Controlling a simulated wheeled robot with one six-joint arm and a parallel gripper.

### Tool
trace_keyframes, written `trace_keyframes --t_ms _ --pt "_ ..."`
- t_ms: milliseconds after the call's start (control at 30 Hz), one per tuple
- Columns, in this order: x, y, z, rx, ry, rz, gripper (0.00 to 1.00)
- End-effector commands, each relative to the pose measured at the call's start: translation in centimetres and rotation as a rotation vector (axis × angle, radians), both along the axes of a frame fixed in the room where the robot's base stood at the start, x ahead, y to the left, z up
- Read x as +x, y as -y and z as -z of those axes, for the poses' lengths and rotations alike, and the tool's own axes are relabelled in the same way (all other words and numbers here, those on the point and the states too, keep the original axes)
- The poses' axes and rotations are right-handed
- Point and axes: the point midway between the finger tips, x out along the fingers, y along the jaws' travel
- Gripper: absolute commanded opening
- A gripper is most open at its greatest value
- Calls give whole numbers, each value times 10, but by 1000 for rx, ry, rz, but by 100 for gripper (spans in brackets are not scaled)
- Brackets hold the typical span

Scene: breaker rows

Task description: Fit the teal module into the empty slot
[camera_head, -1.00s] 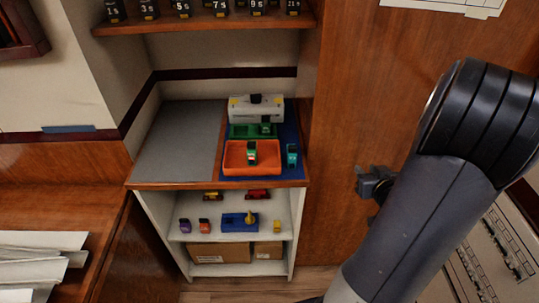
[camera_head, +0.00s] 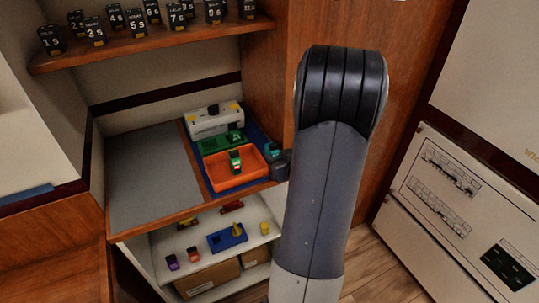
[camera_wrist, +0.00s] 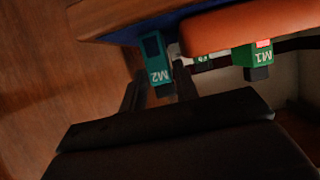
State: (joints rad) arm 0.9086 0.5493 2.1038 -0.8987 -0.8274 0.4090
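The teal module (camera_head: 272,150), marked M2, stands on the blue mat to the right of the orange tray, partly hidden by my gripper (camera_head: 280,163). In the wrist view the teal module (camera_wrist: 157,58) lies just beyond and between my two fingertips (camera_wrist: 159,85). The fingers are apart, one on each side of its lower end; I cannot tell if either touches it. A breaker panel (camera_head: 445,180) with rows stands at the right. I cannot make out an empty slot in it.
The orange tray (camera_head: 219,181) holds a green module (camera_head: 235,160), marked M1 (camera_wrist: 255,55). The grey counter (camera_head: 150,175) at left is bare. Small items stand on the lower shelf.

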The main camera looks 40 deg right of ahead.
Motion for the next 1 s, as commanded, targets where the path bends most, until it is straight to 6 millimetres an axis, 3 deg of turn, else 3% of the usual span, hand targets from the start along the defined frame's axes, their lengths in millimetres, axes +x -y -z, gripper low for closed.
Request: trace_keyframes --t_ms 500,800,1000 --pt "54 14 12 1 -2 -1 29" --pt "59 15 14 0 -1 1 29" --pt "58 15 14 0 -1 1 14"
